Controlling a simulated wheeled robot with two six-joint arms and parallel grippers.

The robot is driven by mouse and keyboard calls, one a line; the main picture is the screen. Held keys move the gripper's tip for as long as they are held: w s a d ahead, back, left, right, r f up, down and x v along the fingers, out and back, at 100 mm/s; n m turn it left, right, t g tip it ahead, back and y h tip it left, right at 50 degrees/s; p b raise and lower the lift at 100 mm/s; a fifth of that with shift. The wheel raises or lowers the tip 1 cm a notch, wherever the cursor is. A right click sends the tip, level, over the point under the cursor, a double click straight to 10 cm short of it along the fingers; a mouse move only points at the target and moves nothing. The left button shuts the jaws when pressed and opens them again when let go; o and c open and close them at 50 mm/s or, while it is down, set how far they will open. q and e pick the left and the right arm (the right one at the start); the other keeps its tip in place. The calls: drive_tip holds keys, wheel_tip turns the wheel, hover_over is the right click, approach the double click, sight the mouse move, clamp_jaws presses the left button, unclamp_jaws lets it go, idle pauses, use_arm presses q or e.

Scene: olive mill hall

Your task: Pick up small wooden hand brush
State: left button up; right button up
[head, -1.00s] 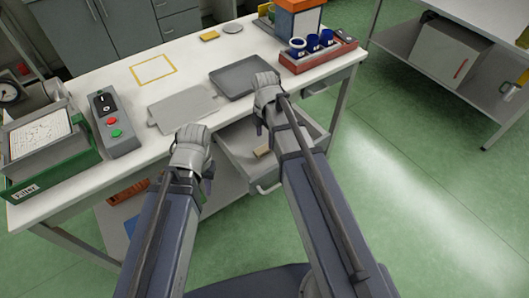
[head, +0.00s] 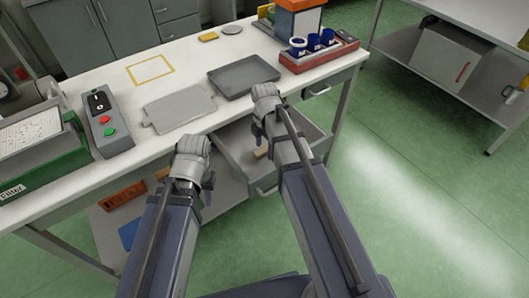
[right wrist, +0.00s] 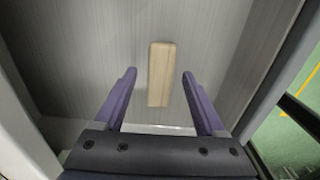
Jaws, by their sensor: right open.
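The small wooden hand brush shows as a pale wooden block (head: 261,152) in the open drawer (head: 232,163) under the table. In the right wrist view the brush (right wrist: 160,73) lies lengthwise on the grey drawer floor, ahead of and roughly between the fingertips. Its bristles cannot be made out. My right gripper (right wrist: 159,73) is open and empty, with a finger on each side of the brush's line; it hangs over the drawer in the head view (head: 258,133). My left gripper (head: 207,186) is in front of the table edge, left of the drawer; its jaws are unclear.
A dark tray (head: 244,88) and a grey board (head: 178,112) lie on the tabletop. A red caddy with blue cups (head: 318,58) stands at the right end. A control box (head: 107,125) and a green filter box (head: 75,145) stand left. The drawer walls surround the brush.

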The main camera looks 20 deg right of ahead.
drive_tip(key=shift+f, duration=0.3)
idle(0.5)
clamp_jaws()
idle(0.5)
